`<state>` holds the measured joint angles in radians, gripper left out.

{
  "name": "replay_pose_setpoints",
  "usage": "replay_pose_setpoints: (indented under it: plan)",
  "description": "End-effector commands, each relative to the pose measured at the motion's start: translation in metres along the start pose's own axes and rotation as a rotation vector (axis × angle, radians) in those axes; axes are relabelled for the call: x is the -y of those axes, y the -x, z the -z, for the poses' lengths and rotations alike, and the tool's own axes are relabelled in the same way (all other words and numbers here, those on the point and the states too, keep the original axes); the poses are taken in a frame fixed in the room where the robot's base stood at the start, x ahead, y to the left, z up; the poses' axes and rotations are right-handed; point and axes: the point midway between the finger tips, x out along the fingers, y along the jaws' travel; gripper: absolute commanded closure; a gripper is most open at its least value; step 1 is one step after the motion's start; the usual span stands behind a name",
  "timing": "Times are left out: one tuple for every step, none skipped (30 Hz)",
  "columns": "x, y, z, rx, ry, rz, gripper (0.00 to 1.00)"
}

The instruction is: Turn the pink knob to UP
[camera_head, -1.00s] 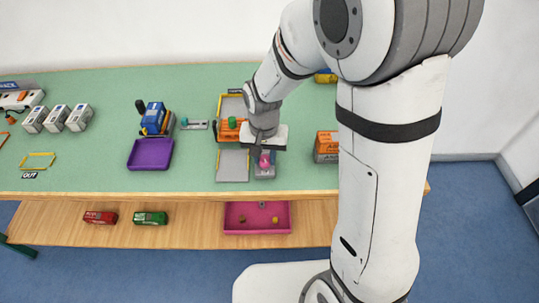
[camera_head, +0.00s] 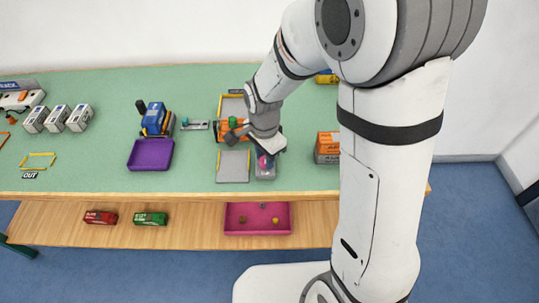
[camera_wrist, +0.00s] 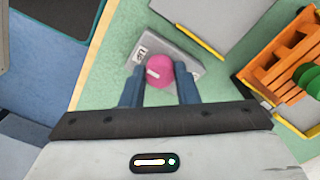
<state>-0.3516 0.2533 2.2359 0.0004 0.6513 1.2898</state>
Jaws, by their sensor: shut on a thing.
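The pink knob (camera_wrist: 160,70) sits on a grey box (camera_wrist: 190,62) on the green table. It has a white mark on its face. The box carries a label at its left end in the wrist view; the lettering is small and rotated. My gripper (camera_wrist: 160,88) points down at the box, with one blue finger on each side of the knob, shut on it. In the head view the knob (camera_head: 264,162) shows just below my gripper, which partly hides it; the grey box (camera_head: 265,174) is at the table's front edge.
A grey pad (camera_head: 233,167) lies left of the box. Orange crates (camera_head: 327,147) stand to the right, and a purple tray (camera_head: 150,155) further left.

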Motion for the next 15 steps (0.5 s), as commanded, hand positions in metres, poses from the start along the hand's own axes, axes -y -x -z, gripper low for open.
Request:
replay_pose_setpoints:
  plan:
    - [0.0003, 0.0001, 0.0000, 0.000, -0.015, 0.001, 0.95]
    - [0.0003, 0.0001, 0.0000, 0.000, -0.022, 0.001, 0.95]
    - [0.0003, 0.0001, 0.0001, 0.000, -0.031, 0.001, 0.95]
    - [0.0002, 0.0001, 0.0001, 0.000, -0.037, 0.001, 0.95]
    - [0.0002, 0.0000, 0.0001, 0.000, -0.042, 0.001, 0.95]
    - [0.0001, 0.0000, 0.0001, 0.000, -0.046, 0.001, 0.95]
    - [0.0001, 0.0000, 0.0001, 0.000, -0.049, 0.000, 0.95]
    - [0.0001, 0.0000, 0.0001, 0.000, -0.051, 0.000, 0.95]
    - [0.0001, -0.0001, 0.0001, 0.000, -0.054, 0.000, 0.95]
    - [0.0000, -0.0001, 0.0001, 0.000, -0.055, 0.000, 0.95]
    - [0.0000, -0.0001, 0.0001, 0.000, -0.056, 0.000, 0.95]
    - [0.0000, -0.0001, 0.0001, 0.000, -0.056, 0.000, 0.95]
    - [-0.0001, -0.0001, 0.0001, 0.000, -0.056, 0.000, 0.95]
    - [-0.0001, -0.0002, 0.0001, 0.000, -0.056, 0.000, 0.95]
    - [-0.0001, -0.0002, 0.0002, 0.000, -0.056, 0.000, 0.95]
